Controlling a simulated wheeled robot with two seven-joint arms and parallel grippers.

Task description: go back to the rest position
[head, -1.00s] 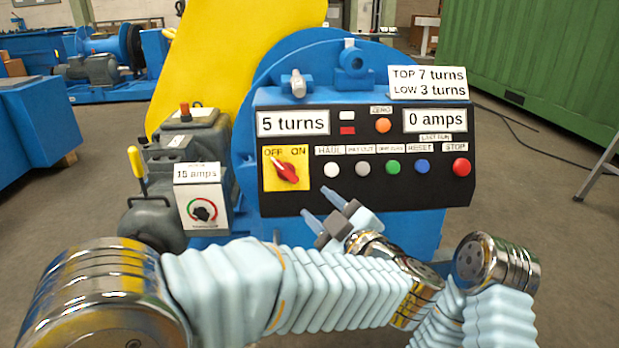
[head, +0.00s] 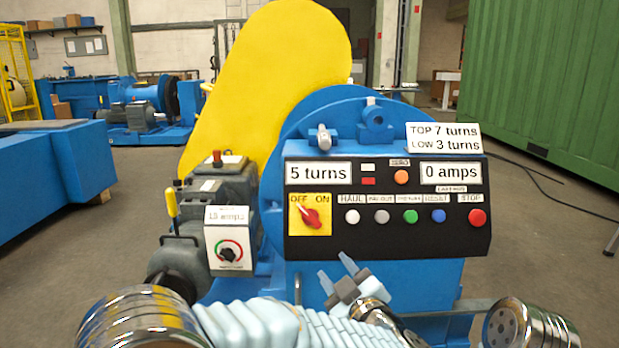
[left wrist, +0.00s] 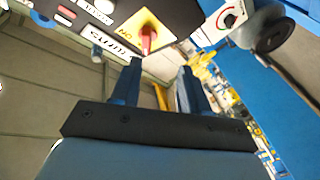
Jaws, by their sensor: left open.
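The control panel (head: 385,245) is black, on a blue machine, and reads "5 turns" and "0 amps". Its red rotary switch (head: 310,217) sits on a yellow plate and points toward OFF. My left gripper (head: 336,272) is in front of the machine, just below the panel's lower edge in the head view. Its fingers are apart with nothing between them, as the left wrist view (left wrist: 159,66) also shows. The switch (left wrist: 148,40) appears beyond the fingers there. My right gripper is out of view.
A grey motor with a dial box (head: 229,245) and a yellow-handled lever (head: 172,205) stands left of the panel. A yellow guard (head: 265,85) rises behind. A blue block (head: 50,165) is at left, a green container (head: 545,90) at right.

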